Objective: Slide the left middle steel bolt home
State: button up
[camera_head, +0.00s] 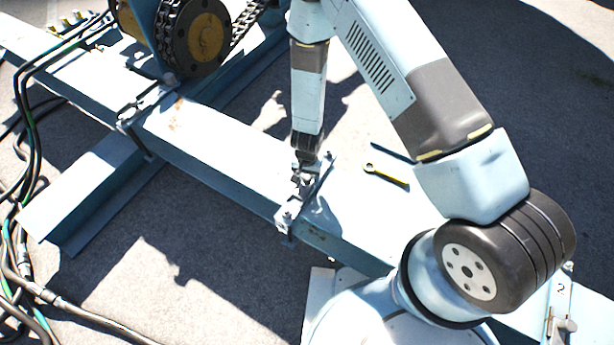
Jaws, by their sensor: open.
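A steel bolt in its bracket (292,209) sits across the pale blue beam (225,148) near the middle of the view. My gripper (304,172) points down right at the upper end of this bolt, and its jaws are open. The fingertips are small and shadowed, and I cannot tell whether they touch the bolt or straddle its handle. A similar steel bolt (146,103) lies across the beam farther up and left. Another one (560,312) shows at the lower right. How far each bolt is slid in is too small to tell.
A reel drive with chain and sprocket (205,38) stands at the upper left. Black and green cables (22,190) run along the left edge. Grey ground (190,260) is clear below the beam.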

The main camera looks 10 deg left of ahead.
grip_shut()
dwell(0.6)
